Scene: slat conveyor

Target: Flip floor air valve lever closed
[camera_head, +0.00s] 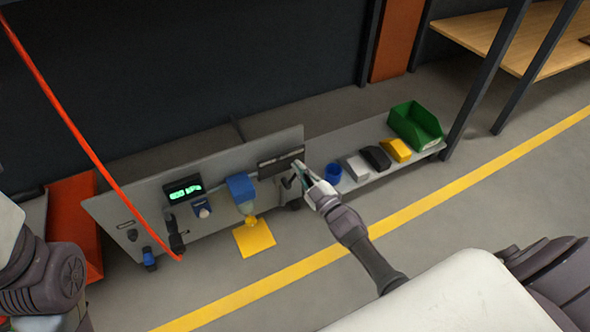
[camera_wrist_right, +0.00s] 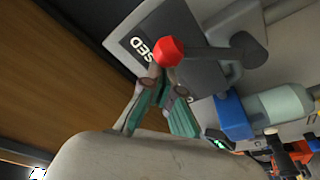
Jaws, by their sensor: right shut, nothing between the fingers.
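The valve lever is a dark grey arm with a red knob (camera_wrist_right: 169,51) at its end, seen in the right wrist view. The lever's dark arm (camera_wrist_right: 212,54) runs right from the knob to a rounded pivot. Behind it is a dark label plate with the partly hidden letters "SED"; the plate (camera_head: 280,162) also shows on the grey panel in the head view. My right gripper (camera_head: 302,170) is shut and empty at the panel's right end. Its teal fingers (camera_wrist_right: 163,82) are close below the knob; I cannot tell whether they touch. My left gripper is out of view.
The low grey panel (camera_head: 150,190) carries a green-lit display (camera_head: 184,189) and a blue-topped unit (camera_head: 240,187). A yellow square (camera_head: 254,238) lies on the floor. A low shelf at right holds a blue cup (camera_head: 333,173) and a green bin (camera_head: 415,125). Open floor lies in front.

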